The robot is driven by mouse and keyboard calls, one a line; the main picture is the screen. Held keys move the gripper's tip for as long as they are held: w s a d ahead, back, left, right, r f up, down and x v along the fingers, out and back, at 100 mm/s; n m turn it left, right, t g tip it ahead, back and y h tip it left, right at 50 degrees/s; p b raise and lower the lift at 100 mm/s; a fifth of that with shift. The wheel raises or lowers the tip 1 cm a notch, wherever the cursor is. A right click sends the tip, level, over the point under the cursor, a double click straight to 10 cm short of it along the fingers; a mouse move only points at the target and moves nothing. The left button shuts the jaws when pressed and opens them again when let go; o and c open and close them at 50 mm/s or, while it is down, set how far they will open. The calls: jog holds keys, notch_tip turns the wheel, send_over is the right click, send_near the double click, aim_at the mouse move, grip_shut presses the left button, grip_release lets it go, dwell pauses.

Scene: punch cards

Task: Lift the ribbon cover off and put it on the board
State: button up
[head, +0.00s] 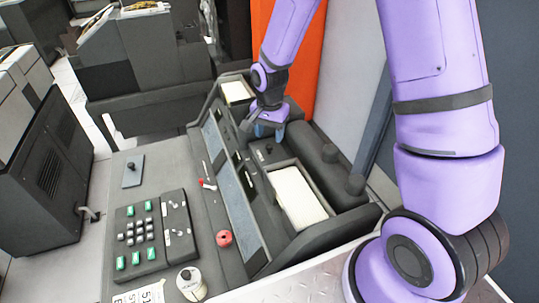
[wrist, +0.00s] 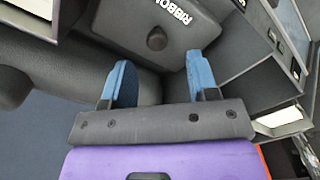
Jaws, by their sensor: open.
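The ribbon cover (wrist: 120,22) is a dark grey plate with a round knob (wrist: 157,38) and white lettering, partly cut off at the top of the wrist view. In the head view the ribbon cover (head: 265,153) sits in the machine, just below my gripper (head: 267,130). In the wrist view my gripper (wrist: 160,66) is open and empty, its two blue fingers apart. The knob lies ahead of the fingertips, not between them. A pale speckled flat surface (head: 310,291) at the bottom of the head view may be the board; I cannot tell for sure.
An open bin of cream cards (head: 297,198) lies nearer, with another card stack (head: 237,91) beyond. Dark rollers (head: 318,165) run along the right. Buttons (head: 138,232), a red knob (head: 224,238) and a small knobbed plate (head: 132,171) are on the left desk.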

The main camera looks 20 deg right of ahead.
aim_at(269, 145)
jog(key=shift+s+a+f, duration=0.1)
jog(key=shift+s+f, duration=0.05)
jog(key=shift+f, duration=1.15)
jog(key=shift+s+f, duration=0.15)
jog(key=shift+f, duration=1.1)
jog(key=shift+c, duration=0.5)
grip_shut()
